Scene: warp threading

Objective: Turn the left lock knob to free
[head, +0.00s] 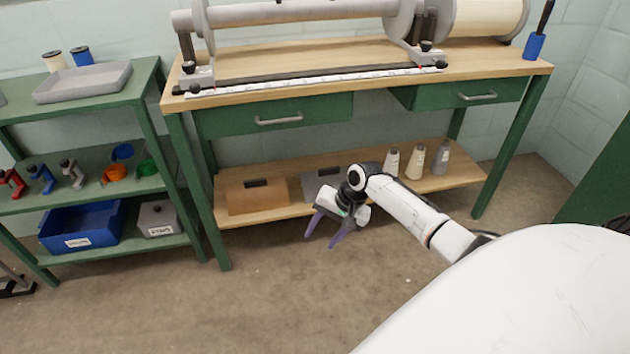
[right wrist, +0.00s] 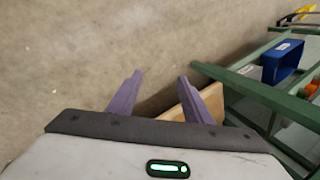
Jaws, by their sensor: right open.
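A warp beam (head: 300,10) rests between two stands on the wooden workbench (head: 500,62). At the left stand there is a black knob (head: 188,67) on the upright's foot, and a second small black knob (head: 194,88) sits at the left end of the white scale strip (head: 310,80). Which of them is the left lock knob, and how it is turned, is too small to tell. My right gripper (head: 323,232) is open and empty, pointing down in front of the lower shelf, well below the tabletop. Its purple fingers (right wrist: 158,80) stand apart over bare floor in the right wrist view. My left gripper is not in view.
Right-stand knobs (head: 440,64) sit near the scale's right end. The bench has two green drawers; the right drawer (head: 465,95) appears pulled out. A green shelf unit (head: 150,120) with a grey tray (head: 85,82) and a blue bin (head: 80,228) stands left. The floor in front is clear.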

